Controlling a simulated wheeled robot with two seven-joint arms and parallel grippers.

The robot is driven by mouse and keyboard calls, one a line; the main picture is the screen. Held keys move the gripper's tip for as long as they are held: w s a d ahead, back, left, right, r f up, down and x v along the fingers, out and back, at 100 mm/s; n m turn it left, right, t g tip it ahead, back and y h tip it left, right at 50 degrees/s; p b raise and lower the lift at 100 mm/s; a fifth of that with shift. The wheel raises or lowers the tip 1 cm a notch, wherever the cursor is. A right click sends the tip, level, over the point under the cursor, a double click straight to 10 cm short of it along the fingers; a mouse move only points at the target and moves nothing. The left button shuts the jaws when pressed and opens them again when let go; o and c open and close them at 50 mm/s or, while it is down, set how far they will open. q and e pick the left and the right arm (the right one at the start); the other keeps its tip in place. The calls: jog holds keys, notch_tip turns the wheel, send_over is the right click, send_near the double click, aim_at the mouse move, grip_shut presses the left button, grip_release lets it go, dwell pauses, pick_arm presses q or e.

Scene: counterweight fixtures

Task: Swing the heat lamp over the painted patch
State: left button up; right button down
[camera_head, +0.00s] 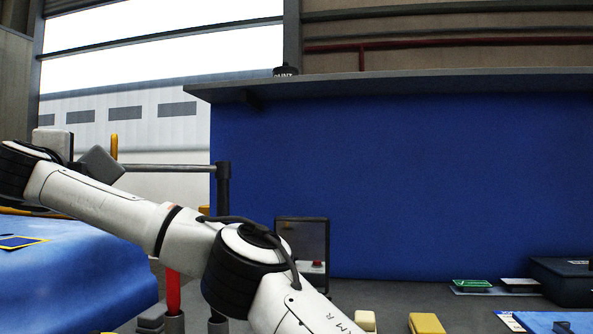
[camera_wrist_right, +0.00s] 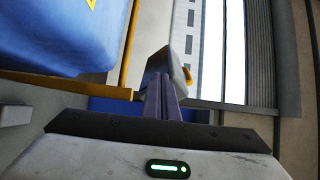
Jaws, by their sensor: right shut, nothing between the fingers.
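The heat lamp's grey, tilted head (camera_head: 100,166) is at the left of the head view, at the end of a dark horizontal bar (camera_head: 170,168) from an upright post (camera_head: 223,188). The painted patch, outlined in yellow (camera_head: 18,243), is on the blue panel (camera_head: 75,272) below and left of the head. My right arm crosses in front of the post. In the right wrist view my right gripper (camera_wrist_right: 162,82) is shut and empty, its fingers overlapping the grey lamp head (camera_wrist_right: 170,62); I cannot tell whether they touch. My left gripper is not in view.
A dark-framed box with a red button (camera_head: 318,264) stands behind my arm. Yellow blocks (camera_head: 426,323), a green item (camera_head: 472,284) and a dark case (camera_head: 563,281) are on the bench at the right. A yellow bar (camera_wrist_right: 130,50) runs beside the panel in the wrist view.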

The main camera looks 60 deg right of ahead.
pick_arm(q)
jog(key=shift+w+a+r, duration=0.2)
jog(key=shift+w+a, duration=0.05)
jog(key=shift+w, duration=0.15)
pick_arm(e)
jog(key=shift+w, duration=0.85)
